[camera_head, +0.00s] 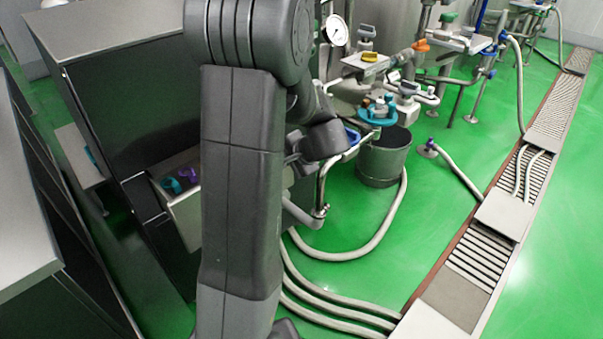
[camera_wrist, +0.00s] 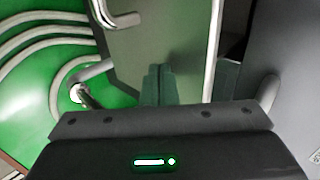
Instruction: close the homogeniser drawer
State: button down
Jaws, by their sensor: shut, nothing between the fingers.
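The homogeniser (camera_head: 130,105) is a dark cabinet at the left of the head view. Its drawer (camera_head: 188,218) stands out from the cabinet, open, with teal (camera_head: 171,186) and purple (camera_head: 188,174) pieces inside. My arm hides the drawer's right part there. In the wrist view a grey-green panel, apparently the drawer's front (camera_wrist: 185,45), fills the upper middle, with a pale rim along its right side. My gripper (camera_wrist: 158,70) has its fingers together and empty, over this panel. I cannot tell whether they touch it. The head view hides my fingers behind the arm.
A curved metal bar (camera_wrist: 120,18) shows at the top of the wrist view. Right of my arm stand a steel bucket (camera_head: 383,160) and pipework with coloured valves. Hoses (camera_head: 345,250) lie on the green floor towards a grated drain (camera_head: 490,240). Open floor lies between.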

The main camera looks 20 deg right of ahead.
jog(key=w+a, duration=0.2)
jog(key=w, duration=0.5)
jog(key=w+a+p, duration=0.1)
jog(key=w+a, duration=0.2)
jog(key=w, duration=0.5)
jog(key=shift+a, duration=0.2)
jog(key=shift+w+r, duration=0.1)
jog(key=shift+r, duration=0.1)
